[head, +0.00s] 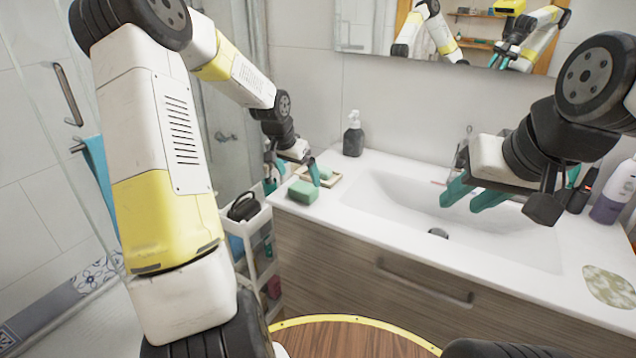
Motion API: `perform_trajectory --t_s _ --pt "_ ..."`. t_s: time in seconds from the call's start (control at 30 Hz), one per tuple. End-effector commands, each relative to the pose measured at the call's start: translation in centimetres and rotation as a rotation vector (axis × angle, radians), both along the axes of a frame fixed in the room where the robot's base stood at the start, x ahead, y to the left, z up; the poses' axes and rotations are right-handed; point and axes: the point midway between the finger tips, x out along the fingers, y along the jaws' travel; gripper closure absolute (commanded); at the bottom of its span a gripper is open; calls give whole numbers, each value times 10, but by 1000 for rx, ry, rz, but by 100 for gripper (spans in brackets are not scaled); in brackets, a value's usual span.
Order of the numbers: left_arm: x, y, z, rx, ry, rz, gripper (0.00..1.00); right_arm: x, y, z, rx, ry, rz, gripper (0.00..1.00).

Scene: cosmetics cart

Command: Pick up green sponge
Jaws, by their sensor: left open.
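The green sponge (302,192) lies on the left end of the white sink counter, near its front edge. My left gripper (292,175) is open, with its teal fingers spread just above and behind the sponge in the picture. I cannot tell whether a finger touches the sponge. My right gripper (473,197) hangs over the sink basin, its two teal fingers apart with nothing visible between them.
A dark pump bottle (353,137) stands by the wall. A cart (256,222) is left of the counter. Bottles (612,195) stand at the right; a patterned item (607,286) lies in front.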

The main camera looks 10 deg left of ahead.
Motion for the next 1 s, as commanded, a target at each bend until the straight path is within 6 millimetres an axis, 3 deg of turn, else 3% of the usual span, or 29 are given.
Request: perform_trajectory --t_s 0.4,0.7,1.0 --pt "13 -13 -52 0 2 0 0 0 0 0 0 0 0 64" --pt "15 -13 -56 1 1 0 0 0 0 0 0 0 0 64" --pt "15 -13 -56 1 1 1 59 0 0 0 0 0 0 64"
